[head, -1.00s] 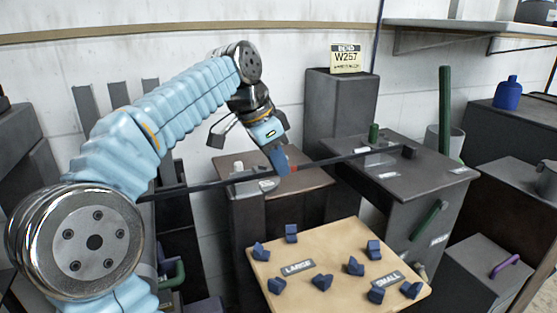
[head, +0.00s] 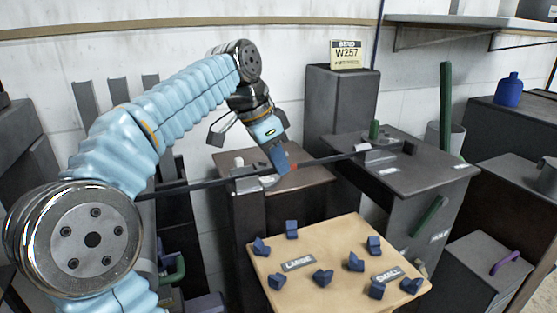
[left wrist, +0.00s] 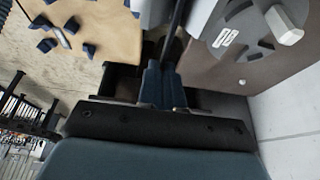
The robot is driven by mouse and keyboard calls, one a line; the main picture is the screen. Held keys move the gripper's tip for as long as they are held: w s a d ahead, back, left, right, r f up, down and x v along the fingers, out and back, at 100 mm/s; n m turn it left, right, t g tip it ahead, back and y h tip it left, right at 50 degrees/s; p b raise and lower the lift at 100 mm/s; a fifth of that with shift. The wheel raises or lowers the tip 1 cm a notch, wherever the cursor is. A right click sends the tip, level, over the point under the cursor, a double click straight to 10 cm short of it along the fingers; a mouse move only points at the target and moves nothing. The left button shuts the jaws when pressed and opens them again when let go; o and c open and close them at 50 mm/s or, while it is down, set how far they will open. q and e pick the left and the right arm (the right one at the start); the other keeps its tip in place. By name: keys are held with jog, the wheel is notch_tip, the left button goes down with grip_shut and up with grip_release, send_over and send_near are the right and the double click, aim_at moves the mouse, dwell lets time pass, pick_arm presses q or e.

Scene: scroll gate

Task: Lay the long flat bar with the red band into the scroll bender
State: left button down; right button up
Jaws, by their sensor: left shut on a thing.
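The long dark flat bar (head: 205,184) runs from the left across two dark stands, with its red band (head: 293,167) near the middle. My left gripper (head: 280,168) is shut on the bar just left of the band. The bar also shows between the fingers (left wrist: 161,85) in the left wrist view, running upward. The bar passes at the pale fittings on the left stand (head: 240,176). Its right part reaches the bender fittings (head: 372,154) beside a green post on the right stand. I cannot tell whether it is fully seated there. My right gripper is out of view.
A wooden board (head: 335,250) with several blue blocks and the labels LARGE and SMALL stands in front. A tall dark cabinet (head: 340,105) with a W257 sign stands behind. A green upright tube (head: 445,110) rises at the right.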

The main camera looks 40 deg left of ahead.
pick_arm(q)
jog(key=shift+f, duration=0.25)
jog(key=c, duration=1.2)
grip_release()
jog(key=p+v, duration=0.3)
jog(key=v, duration=1)
jog(key=shift+s+a+r+p, duration=0.1)
jog(key=shift+s+r+p, duration=0.05)
jog(key=shift+r+p, duration=0.2)
